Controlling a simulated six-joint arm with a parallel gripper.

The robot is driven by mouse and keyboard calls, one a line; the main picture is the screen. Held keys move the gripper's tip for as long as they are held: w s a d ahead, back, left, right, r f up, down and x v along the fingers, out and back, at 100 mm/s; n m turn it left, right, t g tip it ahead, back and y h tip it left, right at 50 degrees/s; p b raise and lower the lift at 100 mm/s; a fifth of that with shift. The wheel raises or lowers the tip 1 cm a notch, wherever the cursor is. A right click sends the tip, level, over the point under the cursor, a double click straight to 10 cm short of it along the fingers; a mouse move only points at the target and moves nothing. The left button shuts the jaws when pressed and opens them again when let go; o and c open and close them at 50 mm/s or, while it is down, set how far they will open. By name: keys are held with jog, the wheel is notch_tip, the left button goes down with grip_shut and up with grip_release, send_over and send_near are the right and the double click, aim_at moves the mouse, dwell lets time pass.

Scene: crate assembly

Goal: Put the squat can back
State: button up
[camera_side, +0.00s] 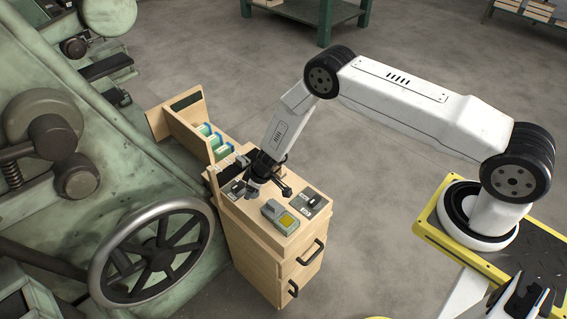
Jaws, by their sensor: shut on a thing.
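My gripper (254,183) points down over the left part of the wooden cabinet's top (255,213). It is shut on a small dark grey thing (252,191), which looks like the squat can. The fingers cover part of it and it is small in view, so its exact shape is hard to tell. I cannot tell whether its bottom touches the surface below. A dark grey plate (232,189) lies to the left of the gripper, and another one (312,203) lies to the right.
A wooden crate (158,125) with green and white boxes (223,151) stands behind left. A green machine with a handwheel (152,255) is close on the left. Open floor (420,240) lies right.

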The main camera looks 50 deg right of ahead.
aim_at(251, 201)
jog(key=shift+w+f, duration=0.2)
jog(key=shift+f, duration=0.05)
jog(key=shift+w+f, duration=0.15)
jog(key=shift+f, duration=0.1)
jog(key=shift+w+f, duration=0.1)
jog(key=shift+f, duration=1.45)
jog(key=shift+f, duration=0.15)
jog(key=o, duration=1.1)
jog(key=shift+r, duration=0.2)
jog(key=shift+v, duration=5.95)
